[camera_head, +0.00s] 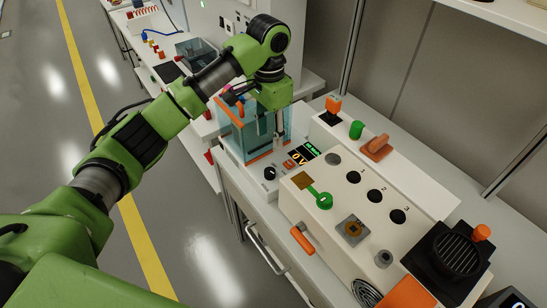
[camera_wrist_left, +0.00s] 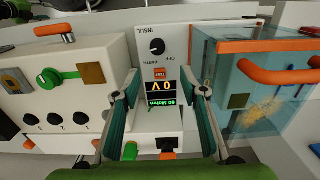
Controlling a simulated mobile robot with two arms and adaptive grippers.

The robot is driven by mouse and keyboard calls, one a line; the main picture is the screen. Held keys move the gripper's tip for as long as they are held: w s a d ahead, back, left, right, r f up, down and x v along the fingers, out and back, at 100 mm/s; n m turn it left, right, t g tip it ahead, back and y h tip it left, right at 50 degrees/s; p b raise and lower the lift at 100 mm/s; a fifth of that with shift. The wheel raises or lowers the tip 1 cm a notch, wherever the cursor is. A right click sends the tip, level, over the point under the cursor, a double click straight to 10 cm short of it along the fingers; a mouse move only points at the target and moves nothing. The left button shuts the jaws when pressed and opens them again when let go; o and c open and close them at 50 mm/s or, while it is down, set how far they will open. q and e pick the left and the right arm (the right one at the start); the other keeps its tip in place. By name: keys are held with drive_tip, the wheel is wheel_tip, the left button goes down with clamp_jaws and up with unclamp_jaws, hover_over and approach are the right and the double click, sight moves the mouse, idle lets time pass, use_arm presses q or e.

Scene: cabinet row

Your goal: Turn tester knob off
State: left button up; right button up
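The tester is a light panel with a round black knob (camera_head: 270,172), a small red TEST button and a lit display (camera_head: 301,156). In the left wrist view the knob (camera_wrist_left: 157,46) sits among the labels INSUL, OFF and EARTH. I cannot tell which label its mark points to. In the head view the left gripper (camera_head: 279,143) hangs over the tester, partly hidden. My right gripper is out of view.
A clear box with orange edges (camera_head: 262,155) stands beside the tester. It also shows in the left wrist view (camera_wrist_left: 252,46). A beige box (camera_head: 335,220) with a green knob (camera_head: 323,200) and black sockets is on the other side. The floor aisle (camera_head: 200,240) is free.

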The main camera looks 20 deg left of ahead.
sight(270, 171)
use_arm(q)
drive_tip(key=f, duration=0.4)
drive_tip(key=s+f, duration=0.1)
drive_tip(key=f, duration=0.1)
drive_tip(key=shift+f+p, duration=0.1)
drive_tip(key=shift+p, duration=0.3)
wheel_tip(270, 171, down, 6)
drive_tip(key=shift+w+r, duration=0.1)
drive_tip(key=shift+r, duration=0.1)
drive_tip(key=shift+f, duration=0.65)
drive_tip(key=c, duration=1.1)
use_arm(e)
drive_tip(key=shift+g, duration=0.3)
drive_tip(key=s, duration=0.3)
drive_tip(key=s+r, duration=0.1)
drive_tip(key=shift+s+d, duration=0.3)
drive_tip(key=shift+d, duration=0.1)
